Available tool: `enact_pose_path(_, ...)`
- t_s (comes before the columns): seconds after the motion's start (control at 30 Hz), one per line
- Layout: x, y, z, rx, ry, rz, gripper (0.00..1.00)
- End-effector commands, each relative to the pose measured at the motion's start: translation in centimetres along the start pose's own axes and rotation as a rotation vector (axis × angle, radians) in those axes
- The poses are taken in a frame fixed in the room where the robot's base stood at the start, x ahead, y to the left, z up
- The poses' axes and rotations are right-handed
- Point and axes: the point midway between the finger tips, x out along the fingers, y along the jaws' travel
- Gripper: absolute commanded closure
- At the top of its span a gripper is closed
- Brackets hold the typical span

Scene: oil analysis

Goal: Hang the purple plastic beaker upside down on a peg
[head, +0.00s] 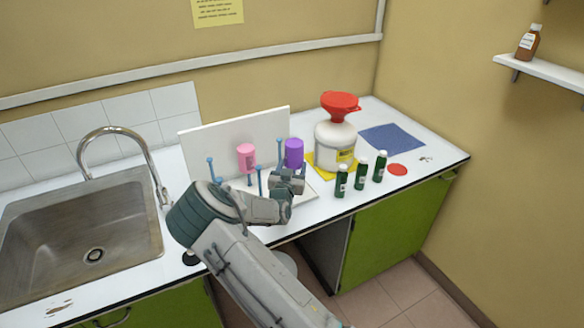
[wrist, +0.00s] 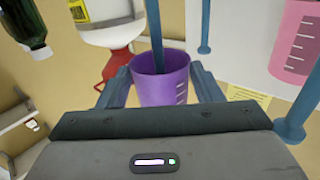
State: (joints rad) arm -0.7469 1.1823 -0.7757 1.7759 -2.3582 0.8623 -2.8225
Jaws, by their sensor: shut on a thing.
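The purple beaker (head: 293,153) is upside down above the white drying rack (head: 235,137), right of the pink beaker. My gripper (head: 288,178) is shut on it, with one finger on each side, as the wrist view (wrist: 160,88) shows. The wrist picture is inverted, so the beaker (wrist: 162,90) appears mouth-up there. A blue peg (wrist: 154,30) runs into the beaker's mouth in that view. How far in it reaches is hidden. Other blue pegs (head: 211,168) stand empty on the rack.
A pink beaker (head: 246,157) hangs on another peg. A white container with a red funnel (head: 340,103) stands close on the right, with several green bottles (head: 360,176) in front. The sink (head: 80,240) is at left.

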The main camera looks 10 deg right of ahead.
Motion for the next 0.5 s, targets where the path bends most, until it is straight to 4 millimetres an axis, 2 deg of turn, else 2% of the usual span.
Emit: enact_pose_path(0.5,0.0,0.1,2.8,-0.001,0.0,0.0,0.68)
